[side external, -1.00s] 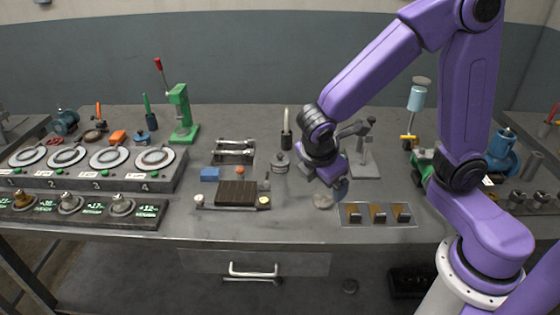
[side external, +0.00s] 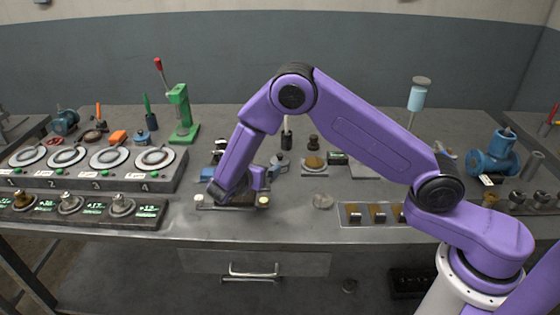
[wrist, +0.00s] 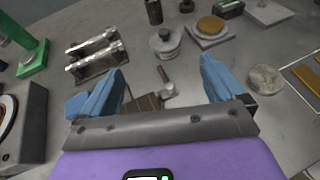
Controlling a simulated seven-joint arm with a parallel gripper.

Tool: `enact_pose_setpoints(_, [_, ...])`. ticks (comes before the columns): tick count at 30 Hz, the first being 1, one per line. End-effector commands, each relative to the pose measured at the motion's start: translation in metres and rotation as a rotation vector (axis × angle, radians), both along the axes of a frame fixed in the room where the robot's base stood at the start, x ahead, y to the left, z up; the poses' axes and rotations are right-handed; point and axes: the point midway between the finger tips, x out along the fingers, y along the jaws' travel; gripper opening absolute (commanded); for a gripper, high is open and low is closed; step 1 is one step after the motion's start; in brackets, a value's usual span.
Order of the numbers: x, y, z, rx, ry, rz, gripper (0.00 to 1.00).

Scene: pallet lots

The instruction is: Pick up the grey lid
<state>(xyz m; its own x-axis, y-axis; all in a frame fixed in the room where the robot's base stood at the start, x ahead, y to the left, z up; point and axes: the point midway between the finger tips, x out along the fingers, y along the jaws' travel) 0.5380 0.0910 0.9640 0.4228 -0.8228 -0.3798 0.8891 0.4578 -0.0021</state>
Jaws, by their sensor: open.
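A squat grey knobbed piece, likely the grey lid (wrist: 165,42), stands upright beyond my fingertips in the wrist view. In the side external view the grey lid (side external: 280,160) stands behind and right of my gripper (side external: 238,198). Whether it rests on a separate body is unclear. My gripper (wrist: 163,66) is open and apart from the lid. Its blue fingers are spread over a tray with a brown slatted block (wrist: 145,102), mostly hidden by the arm in the side view. No held object shows between them.
A rack with two silver bars (wrist: 93,52) lies left of the lid. A plate with a tan disc (wrist: 211,26) stands right of it. A flat round silvery disc (side external: 322,201) lies right of my gripper. A green press (side external: 182,115) stands at the back left.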

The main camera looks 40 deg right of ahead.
Motion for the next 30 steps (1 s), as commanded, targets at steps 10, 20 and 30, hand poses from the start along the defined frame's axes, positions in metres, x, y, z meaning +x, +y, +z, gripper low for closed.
enact_pose_setpoints(10, [0.026, -0.055, -0.025, 0.002, 0.001, -0.008, 0.95])
enact_pose_setpoints(20, [0.045, -0.092, -0.042, 0.004, -0.001, -0.005, 0.95])
enact_pose_setpoints(30, [0.050, -0.113, -0.051, 0.003, 0.000, -0.008, 0.95])
